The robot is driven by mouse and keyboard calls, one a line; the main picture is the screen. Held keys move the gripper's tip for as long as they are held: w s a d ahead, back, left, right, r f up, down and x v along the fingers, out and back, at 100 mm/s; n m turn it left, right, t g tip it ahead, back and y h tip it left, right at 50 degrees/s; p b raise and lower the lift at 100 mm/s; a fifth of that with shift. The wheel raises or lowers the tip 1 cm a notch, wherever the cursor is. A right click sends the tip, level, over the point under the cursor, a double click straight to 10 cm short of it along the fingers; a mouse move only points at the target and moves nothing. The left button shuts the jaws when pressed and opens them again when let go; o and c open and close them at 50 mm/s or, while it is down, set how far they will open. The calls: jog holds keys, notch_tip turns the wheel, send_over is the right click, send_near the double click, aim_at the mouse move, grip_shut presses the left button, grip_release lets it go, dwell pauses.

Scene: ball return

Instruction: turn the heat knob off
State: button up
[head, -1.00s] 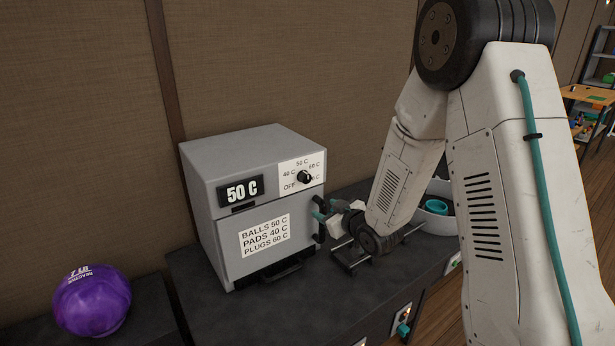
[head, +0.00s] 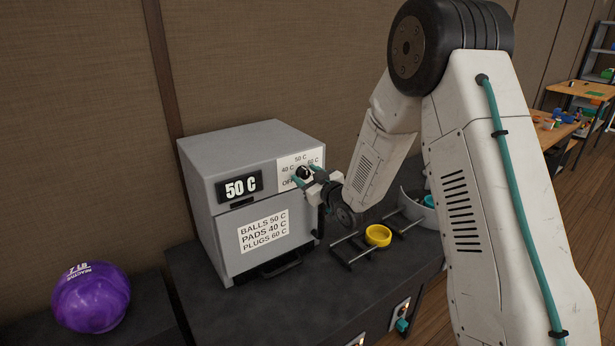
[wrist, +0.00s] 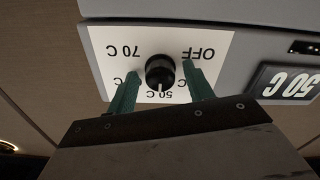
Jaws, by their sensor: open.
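The black heat knob (wrist: 160,70) sits on a white dial plate (wrist: 101,42) on the grey oven (head: 232,160). In the wrist view, where the lettering is upside down, its white mark points at 50 C; OFF and 70 C also show. The other labels are partly hidden by my fingers. The oven's display (head: 240,188) reads 50 C. My gripper (wrist: 160,72) is open, with one teal finger on each side of the knob. I cannot tell whether either finger touches it. The gripper also shows in the head view (head: 304,176), in front of the dial.
The oven has a temperature list (head: 263,231) and a dark door handle (head: 281,265). A yellow ring (head: 378,235) sits by a dark rack (head: 345,251) to the right. A purple ball (head: 90,297) lies at the left. The dark counter (head: 235,315) is clear in front.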

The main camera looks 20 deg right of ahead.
jog(key=shift+c, duration=0.3)
jog(key=c, duration=0.9)
